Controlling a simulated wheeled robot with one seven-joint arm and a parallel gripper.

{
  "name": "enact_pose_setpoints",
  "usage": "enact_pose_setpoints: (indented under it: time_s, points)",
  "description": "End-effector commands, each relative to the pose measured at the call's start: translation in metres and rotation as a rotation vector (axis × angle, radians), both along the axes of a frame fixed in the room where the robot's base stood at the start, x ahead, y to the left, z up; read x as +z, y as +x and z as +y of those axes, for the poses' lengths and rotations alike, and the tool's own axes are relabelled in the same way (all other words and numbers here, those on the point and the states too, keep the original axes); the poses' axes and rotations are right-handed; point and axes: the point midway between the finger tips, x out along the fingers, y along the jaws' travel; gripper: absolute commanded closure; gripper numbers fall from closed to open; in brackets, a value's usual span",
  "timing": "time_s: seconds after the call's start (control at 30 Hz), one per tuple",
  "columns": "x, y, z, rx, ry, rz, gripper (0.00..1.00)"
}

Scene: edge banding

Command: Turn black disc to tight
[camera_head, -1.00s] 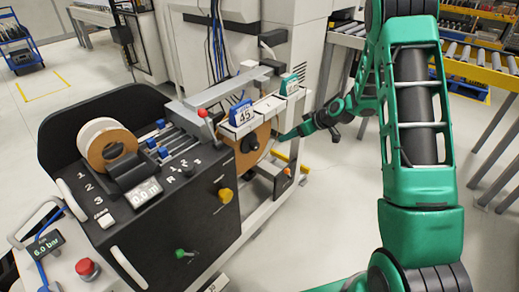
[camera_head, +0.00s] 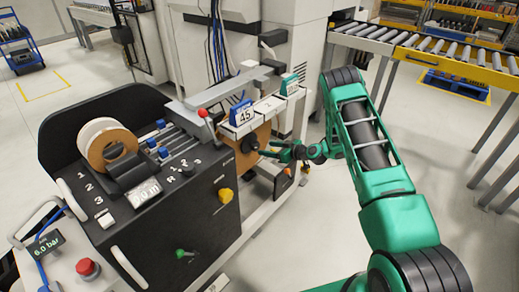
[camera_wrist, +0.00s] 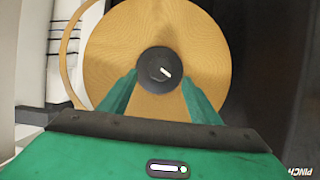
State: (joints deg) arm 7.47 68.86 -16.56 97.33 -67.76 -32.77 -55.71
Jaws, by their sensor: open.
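The black disc (camera_wrist: 158,70) is a round knob with a short white mark, at the centre of a tan wooden-looking coil (camera_wrist: 205,62) in the wrist view. In the head view the black disc (camera_head: 250,142) shows on the side of the banding machine, below the blue "45" tag. My gripper (camera_head: 278,148) points at it from the right. In the wrist view my gripper (camera_wrist: 157,88) is open, with one green finger to the lower left of the disc and one to the lower right. I cannot tell whether either finger touches it.
A red button (camera_head: 87,268) is at the lower left. Open floor (camera_head: 300,235) lies right of the machine. Roller conveyors stand behind.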

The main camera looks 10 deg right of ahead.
Motion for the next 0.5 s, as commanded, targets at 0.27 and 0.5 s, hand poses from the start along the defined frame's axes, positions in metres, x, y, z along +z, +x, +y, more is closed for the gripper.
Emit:
enact_pose_setpoints:
  time_s: [0.27,0.5]
  points:
    - [-0.019,0.036,0.027,0.003,-0.001,-0.001,0.43]
    - [-0.027,0.053,0.038,0.000,-0.001,0.000,0.43]
